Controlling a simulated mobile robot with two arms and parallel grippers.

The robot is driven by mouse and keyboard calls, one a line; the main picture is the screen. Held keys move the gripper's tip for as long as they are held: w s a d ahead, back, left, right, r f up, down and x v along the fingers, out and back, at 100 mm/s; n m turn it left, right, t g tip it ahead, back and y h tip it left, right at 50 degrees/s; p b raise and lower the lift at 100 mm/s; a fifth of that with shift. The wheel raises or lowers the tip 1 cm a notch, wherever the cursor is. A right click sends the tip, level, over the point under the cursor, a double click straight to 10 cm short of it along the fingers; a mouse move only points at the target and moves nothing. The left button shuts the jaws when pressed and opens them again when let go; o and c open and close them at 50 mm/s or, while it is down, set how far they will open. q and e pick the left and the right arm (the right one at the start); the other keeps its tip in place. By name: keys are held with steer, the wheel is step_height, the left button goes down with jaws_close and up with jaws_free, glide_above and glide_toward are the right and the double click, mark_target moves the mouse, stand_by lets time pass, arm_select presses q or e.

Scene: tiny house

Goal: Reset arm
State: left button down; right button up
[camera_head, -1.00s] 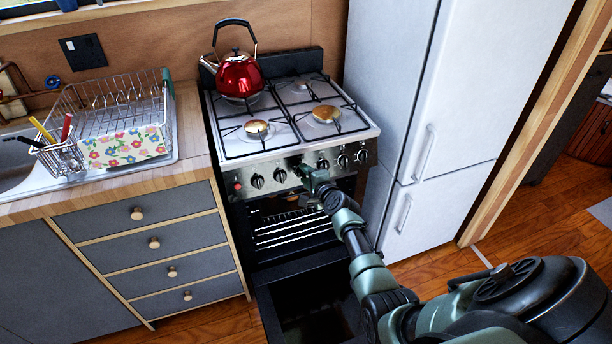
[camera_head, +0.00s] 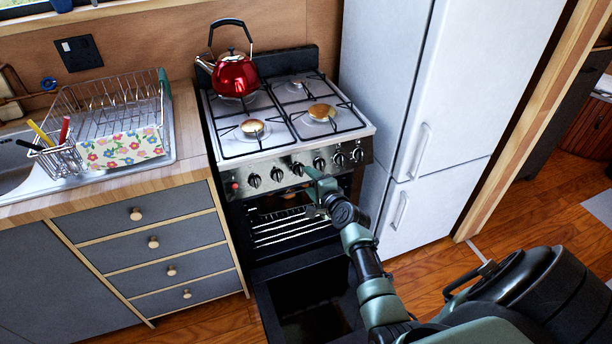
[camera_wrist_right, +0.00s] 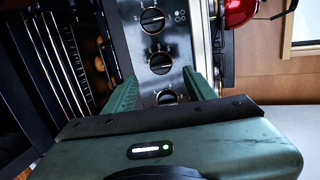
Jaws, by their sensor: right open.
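My right gripper (camera_head: 312,177) is in front of the stove's control panel, near the black knobs (camera_head: 297,170). In the right wrist view its two green fingers (camera_wrist_right: 160,92) are apart, with nothing held between them. Knobs (camera_wrist_right: 160,62) show beyond and between the fingers. Whether a finger touches the panel cannot be told. My right arm reaches in from the lower right, over the lowered oven door (camera_head: 310,310). My left gripper is not in view.
The oven is open, with a rack (camera_head: 290,228) inside. A red kettle (camera_head: 235,75) stands on the back left burner. A white fridge (camera_head: 440,110) stands close on the right. The counter on the left holds a dish rack (camera_head: 110,110). Wooden floor is free at right.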

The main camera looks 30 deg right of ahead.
steer(key=shift+s+r, duration=0.2)
steer(key=shift+s, duration=0.4)
steer(key=s+a+f+n+g+y, duration=0.15)
steer(key=s+a+f+n, duration=0.35)
steer(key=f, duration=0.5)
steer(key=s+a+f+n+g, duration=0.2)
steer(key=s+a+f+g, duration=0.1)
steer(key=s+f, duration=0.5)
steer(key=s+a+f+n+g+y, duration=0.15)
steer(key=s+a+f+n, duration=0.35)
steer(key=f, duration=0.6)
steer(key=s+a+f+n+g, duration=0.1)
steer(key=s+f+n+g, duration=0.1)
steer(key=s, duration=0.9)
steer(key=s+a+f+n+g, duration=0.2)
steer(key=s+f+n, duration=0.3)
steer(key=s, duration=0.7)
steer(key=s+a+f+n+g, duration=0.2)
steer(key=s+f, duration=0.4)
steer(key=s, duration=0.6)
steer(key=shift+f+n+g+h, duration=0.25)
steer(key=shift+n+g+h, duration=0.25)
steer(key=shift+n, duration=0.4)
steer(key=shift+s, duration=0.1)
